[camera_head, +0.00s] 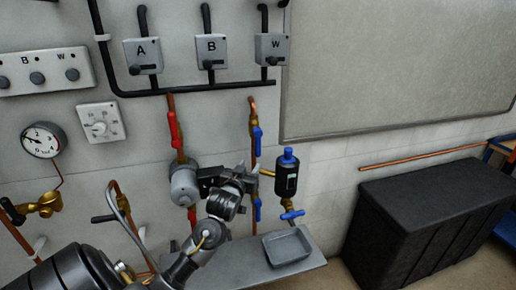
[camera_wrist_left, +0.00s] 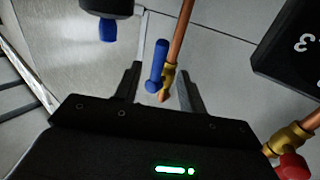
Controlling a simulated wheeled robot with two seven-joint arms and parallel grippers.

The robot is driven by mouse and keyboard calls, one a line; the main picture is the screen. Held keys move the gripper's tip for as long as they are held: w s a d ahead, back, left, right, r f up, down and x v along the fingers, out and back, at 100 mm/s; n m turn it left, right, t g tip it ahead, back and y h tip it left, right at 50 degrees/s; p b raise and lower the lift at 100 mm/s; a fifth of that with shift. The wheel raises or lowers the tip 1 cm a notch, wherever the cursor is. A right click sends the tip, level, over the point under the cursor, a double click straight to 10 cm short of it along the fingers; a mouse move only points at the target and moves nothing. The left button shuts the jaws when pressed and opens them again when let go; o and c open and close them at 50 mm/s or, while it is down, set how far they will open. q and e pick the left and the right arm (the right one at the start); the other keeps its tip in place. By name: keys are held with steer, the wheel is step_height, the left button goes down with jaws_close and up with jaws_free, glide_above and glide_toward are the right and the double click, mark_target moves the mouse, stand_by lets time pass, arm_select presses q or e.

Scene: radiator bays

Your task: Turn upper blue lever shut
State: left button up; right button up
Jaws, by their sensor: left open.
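The upper blue lever (camera_head: 257,138) is on a brass valve of the vertical copper pipe, hanging roughly along the pipe. In the left wrist view, which looks upside down, this lever (camera_wrist_left: 156,65) shows between two dark fingers, with the brass valve (camera_wrist_left: 167,85) beside it. My left gripper (camera_head: 254,173) is open in front of the pipe, just below the upper lever. It also shows in the wrist view (camera_wrist_left: 159,80). I cannot tell whether a finger touches the lever. A lower blue lever (camera_head: 257,210) sits below the gripper. My right gripper is not in view.
A black vessel (camera_head: 286,180) with a blue cap and blue tap (camera_head: 292,214) stands right of the gripper. A grey pump (camera_head: 184,186) and red lever (camera_head: 175,130) are left. A grey tray (camera_head: 287,247) lies on a shelf below. A black chest (camera_head: 430,215) is right.

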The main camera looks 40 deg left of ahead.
mark_target(257, 149)
arm_select(q)
steer(key=p+x, duration=0.1)
steer(key=x, duration=0.2)
steer(key=r+p+x, duration=0.1)
steer(key=x, duration=0.2)
steer(key=r+x, duration=0.1)
steer(key=x, duration=0.2)
steer(key=shift+w+a+p, duration=0.15)
steer(key=shift+a+p, duration=0.05)
steer(key=shift+p, duration=0.2)
steer(key=shift+w+a, duration=0.2)
steer(key=shift+w, duration=0.45)
jaws_close()
